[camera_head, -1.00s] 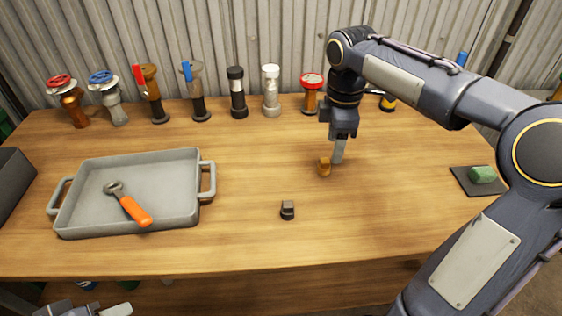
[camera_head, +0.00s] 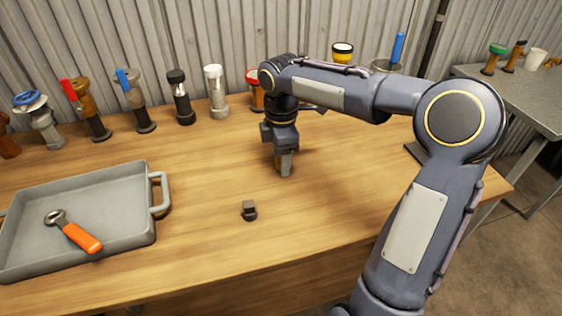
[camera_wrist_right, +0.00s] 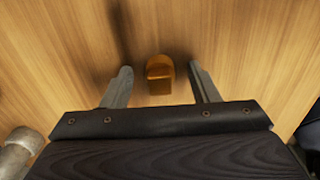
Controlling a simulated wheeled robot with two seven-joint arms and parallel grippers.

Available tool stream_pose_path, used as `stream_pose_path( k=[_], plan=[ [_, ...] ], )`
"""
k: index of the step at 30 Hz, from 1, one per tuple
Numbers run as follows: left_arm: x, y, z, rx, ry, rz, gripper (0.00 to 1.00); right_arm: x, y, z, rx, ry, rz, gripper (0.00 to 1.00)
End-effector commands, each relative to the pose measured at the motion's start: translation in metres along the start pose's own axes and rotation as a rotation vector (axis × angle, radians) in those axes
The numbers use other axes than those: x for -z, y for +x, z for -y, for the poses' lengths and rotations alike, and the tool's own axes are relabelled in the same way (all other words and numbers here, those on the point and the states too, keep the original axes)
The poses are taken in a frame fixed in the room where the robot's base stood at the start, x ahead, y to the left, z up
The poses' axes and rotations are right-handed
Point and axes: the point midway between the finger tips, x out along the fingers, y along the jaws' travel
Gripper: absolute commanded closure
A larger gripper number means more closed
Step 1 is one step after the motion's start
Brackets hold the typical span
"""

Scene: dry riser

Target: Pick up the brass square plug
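The brass square plug (camera_wrist_right: 160,74) stands on the wooden table in the right wrist view, orange-brown with a square head on a rounded base. My right gripper (camera_wrist_right: 162,88) is open there, one finger on each side of the plug, with gaps between. In the head view my right gripper (camera_head: 285,170) points down at the tabletop, and the plug is hidden behind it. My left gripper is out of view.
A small dark square plug (camera_head: 249,210) stands nearer on the table. A grey tray (camera_head: 150,215) holding an orange-handled wrench (camera_head: 75,232) is at left. Several valves line the back, including a black-capped one (camera_head: 181,97). The table's front middle is clear.

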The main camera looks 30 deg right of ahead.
Motion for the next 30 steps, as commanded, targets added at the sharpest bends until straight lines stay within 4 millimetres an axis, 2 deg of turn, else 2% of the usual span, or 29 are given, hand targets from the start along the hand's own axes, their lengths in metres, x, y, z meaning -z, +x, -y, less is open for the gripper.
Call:
stream_pose_path(
  k=[1, 9, 12, 19, 23, 28, 30],
  plan=[
    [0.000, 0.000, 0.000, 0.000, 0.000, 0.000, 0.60, 0.000, 0.000, 0.000, 0.000, 0.000, 0.000, 0.51],
    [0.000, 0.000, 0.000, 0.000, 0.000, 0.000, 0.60, 0.000, -0.001, 0.000, 0.000, 0.001, 0.000, 0.86],
    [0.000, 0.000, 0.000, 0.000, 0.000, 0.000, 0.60, 0.000, -0.001, 0.000, -0.001, 0.001, 0.000, 0.96],
    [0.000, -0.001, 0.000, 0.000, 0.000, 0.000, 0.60, 0.000, -0.002, 0.000, -0.001, 0.001, 0.000, 0.96],
    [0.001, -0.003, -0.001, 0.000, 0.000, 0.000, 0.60, 0.000, -0.009, -0.001, -0.003, 0.000, 0.000, 0.96],
    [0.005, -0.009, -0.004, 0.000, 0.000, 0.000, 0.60, 0.001, -0.033, -0.001, -0.005, 0.001, 0.000, 0.96],
    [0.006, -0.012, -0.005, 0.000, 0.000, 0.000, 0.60, -0.001, -0.045, 0.008, -0.005, 0.001, 0.002, 0.96]
  ],
)
